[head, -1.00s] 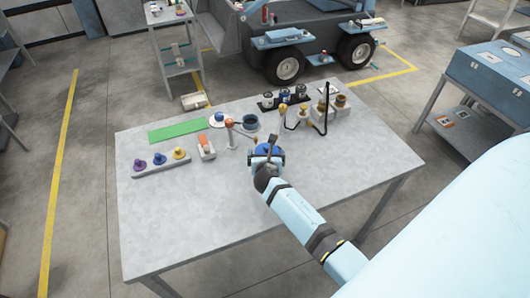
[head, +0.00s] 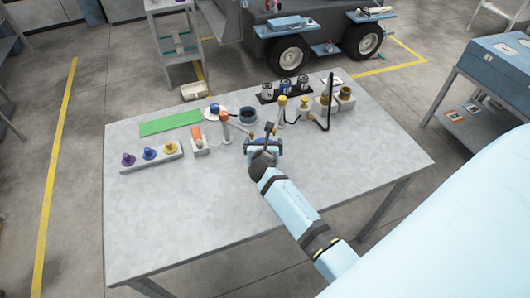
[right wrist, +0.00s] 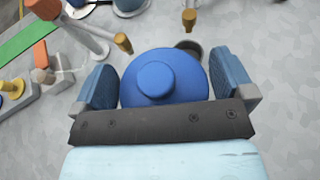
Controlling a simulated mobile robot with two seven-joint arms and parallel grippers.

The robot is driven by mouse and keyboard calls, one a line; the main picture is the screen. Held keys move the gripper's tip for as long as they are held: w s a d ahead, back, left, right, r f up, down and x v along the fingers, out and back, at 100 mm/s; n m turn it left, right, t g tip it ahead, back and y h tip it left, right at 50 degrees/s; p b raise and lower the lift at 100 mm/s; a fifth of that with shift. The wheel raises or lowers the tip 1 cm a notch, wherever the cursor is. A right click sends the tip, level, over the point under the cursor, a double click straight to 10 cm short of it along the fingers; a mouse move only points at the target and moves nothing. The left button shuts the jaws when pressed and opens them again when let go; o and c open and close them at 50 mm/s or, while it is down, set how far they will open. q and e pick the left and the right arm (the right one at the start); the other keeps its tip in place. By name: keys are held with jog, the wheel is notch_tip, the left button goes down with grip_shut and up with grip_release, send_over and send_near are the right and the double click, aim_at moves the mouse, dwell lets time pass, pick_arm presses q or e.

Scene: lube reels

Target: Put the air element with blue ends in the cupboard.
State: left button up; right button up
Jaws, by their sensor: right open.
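The air element with blue ends (right wrist: 165,72) stands upright on the grey table, seen from above in the right wrist view as a round blue cap with a raised knob. My right gripper (right wrist: 166,82) is open around it, one blue-padded finger on each side. I cannot tell whether the fingers touch it. In the head view my right gripper (head: 262,145) is near the table's middle and mostly covers the element. My left gripper is not in view. I cannot identify the cupboard for certain.
On the table (head: 230,220) are a rack of coloured knobs (head: 150,157), a green mat (head: 170,124), a jointed stand (head: 230,125), a dark-topped cup (head: 248,116) and a black tray of cans (head: 285,90). The front of the table is clear.

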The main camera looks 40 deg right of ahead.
jog(key=shift+s+a+r, duration=0.15)
jog(key=shift+c, duration=0.5)
jog(key=shift+s+r, duration=0.1)
jog(key=c, duration=0.9)
